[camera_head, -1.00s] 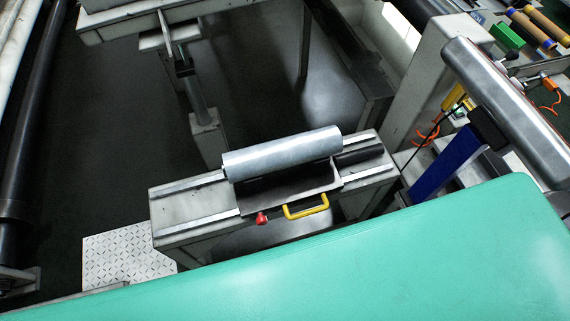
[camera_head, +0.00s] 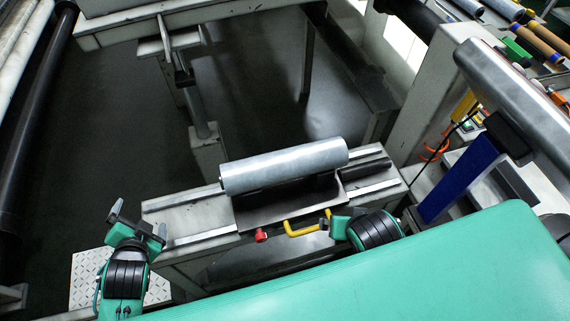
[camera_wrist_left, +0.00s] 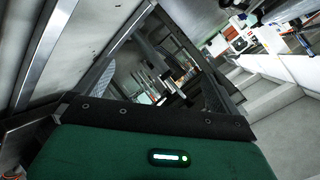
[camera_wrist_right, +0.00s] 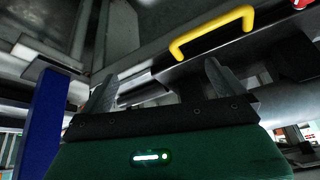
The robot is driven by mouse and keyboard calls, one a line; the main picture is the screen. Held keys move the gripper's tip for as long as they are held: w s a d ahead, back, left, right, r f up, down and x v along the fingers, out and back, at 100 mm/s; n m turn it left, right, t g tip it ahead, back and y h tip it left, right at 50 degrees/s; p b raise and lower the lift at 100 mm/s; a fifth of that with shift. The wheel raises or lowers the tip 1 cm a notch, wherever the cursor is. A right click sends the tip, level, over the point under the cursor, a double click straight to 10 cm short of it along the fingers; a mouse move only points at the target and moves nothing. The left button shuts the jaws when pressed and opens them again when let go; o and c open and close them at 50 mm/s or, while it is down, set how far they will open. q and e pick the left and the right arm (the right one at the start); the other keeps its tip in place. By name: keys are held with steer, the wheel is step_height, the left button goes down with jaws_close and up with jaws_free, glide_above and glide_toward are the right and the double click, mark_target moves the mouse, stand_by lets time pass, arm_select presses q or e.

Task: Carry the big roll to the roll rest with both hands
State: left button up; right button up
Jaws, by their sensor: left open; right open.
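The big roll (camera_head: 285,166), a pale grey-silver cylinder, lies on a dark cradle (camera_head: 255,212) on a railed grey bench (camera_head: 180,215). My left gripper (camera_head: 138,222) is open and empty by the bench's left end, apart from the roll. My right gripper (camera_head: 336,226) shows at the bench's front edge, below the roll's right end and close to the yellow handle (camera_head: 300,229). In the right wrist view my right gripper (camera_wrist_right: 160,85) is open, with the yellow handle (camera_wrist_right: 212,32) beyond its fingers. Neither gripper touches the roll. I cannot tell which part is the roll rest.
A red knob (camera_head: 261,235) sticks out at the cradle's front. A patterned metal plate (camera_head: 88,280) lies at the lower left. Dark floor is open behind the bench.

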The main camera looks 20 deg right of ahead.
steer(key=w+r+m+t+h, duration=0.1)
steer(key=w+r+m, duration=0.1)
steer(key=w+m, duration=0.15)
arm_select(q)
steer(key=w+d+r+m+t+h, duration=0.6)
steer(key=w+m+h, duration=0.45)
steer(key=m, duration=0.95)
arm_select(e)
steer(key=m+t+h, duration=0.3)
steer(key=m+t, duration=0.1)
steer(key=m, duration=0.9)
glide_toward(338, 152)
steer(key=s+f, duration=0.1)
steer(key=f, duration=0.1)
arm_select(q)
steer(key=s+d+f+m+g+h, duration=0.1)
steer(key=s+f+m+g+h, duration=0.1)
steer(key=m+g, duration=0.7)
steer(key=s+d+f+m+g+h, duration=0.1)
steer(key=s+f+m+g+h, duration=0.2)
steer(key=m, duration=1.3)
steer(key=s+g+h, duration=0.1)
steer(key=g+h, duration=0.2)
steer(key=g, duration=0.3)
steer(key=shift+d+m, duration=0.2)
steer(key=shift+m, duration=0.1)
arm_select(e)
steer(key=shift+s+d+r, duration=0.1)
steer(key=shift+r, duration=0.15)
